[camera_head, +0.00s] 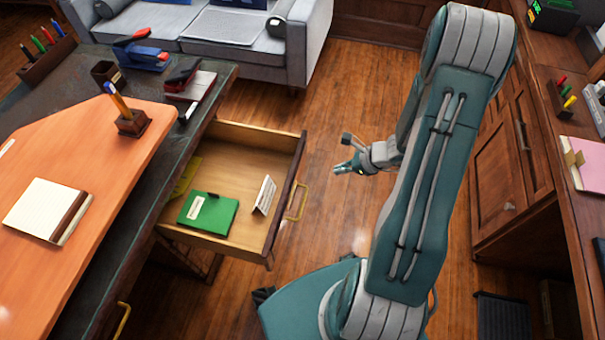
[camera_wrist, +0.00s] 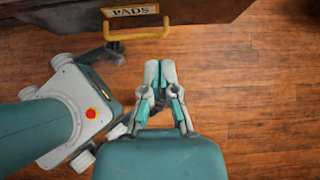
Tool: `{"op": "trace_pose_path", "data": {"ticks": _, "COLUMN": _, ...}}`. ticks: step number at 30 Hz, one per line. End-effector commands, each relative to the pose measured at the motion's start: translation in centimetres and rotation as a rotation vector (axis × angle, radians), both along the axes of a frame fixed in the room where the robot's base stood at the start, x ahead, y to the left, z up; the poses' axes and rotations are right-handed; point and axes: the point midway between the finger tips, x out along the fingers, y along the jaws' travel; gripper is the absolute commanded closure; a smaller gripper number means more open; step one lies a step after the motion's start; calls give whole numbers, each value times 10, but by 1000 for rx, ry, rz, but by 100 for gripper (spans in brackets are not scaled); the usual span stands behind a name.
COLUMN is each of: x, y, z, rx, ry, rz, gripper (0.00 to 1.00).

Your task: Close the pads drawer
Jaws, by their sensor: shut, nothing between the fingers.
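The pads drawer (camera_head: 225,165) is pulled out from the desk on the left in the head view. A green pad, a yellow pad and a white card are inside it. Its brass handle (camera_head: 297,201) is on the outer front. In the wrist view the drawer front (camera_wrist: 200,12) crosses the top, with a "PADS" label (camera_wrist: 131,11) above the yellow handle (camera_wrist: 137,33). My gripper (camera_head: 338,170) is to the right of the drawer front, apart from it. In the wrist view my gripper (camera_wrist: 160,65) is shut and empty, with its tips just below the handle.
The desk (camera_head: 150,170) holds a pen holder, a notepad and staplers. A grey sofa (camera_head: 215,35) stands at the back. A wood cabinet (camera_head: 515,170) stands at the right. Bare wood floor (camera_head: 330,110) lies between the drawer and the cabinet.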

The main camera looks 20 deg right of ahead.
Motion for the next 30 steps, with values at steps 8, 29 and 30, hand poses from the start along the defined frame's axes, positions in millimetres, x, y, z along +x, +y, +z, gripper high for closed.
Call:
{"op": "trace_pose_path", "data": {"ticks": 8, "x": 17, "y": 25, "z": -29, "rx": 1, "ry": 2, "rz": 8, "gripper": 100}}
{"op": "trace_pose_path", "data": {"ticks": 29, "x": 64, "y": 89, "z": -68, "rx": -3, "ry": -2, "rz": 5, "gripper": 100}}
{"op": "trace_pose_path", "data": {"ticks": 30, "x": 64, "y": 89, "z": -68, "rx": -3, "ry": -2, "rz": 5, "gripper": 100}}
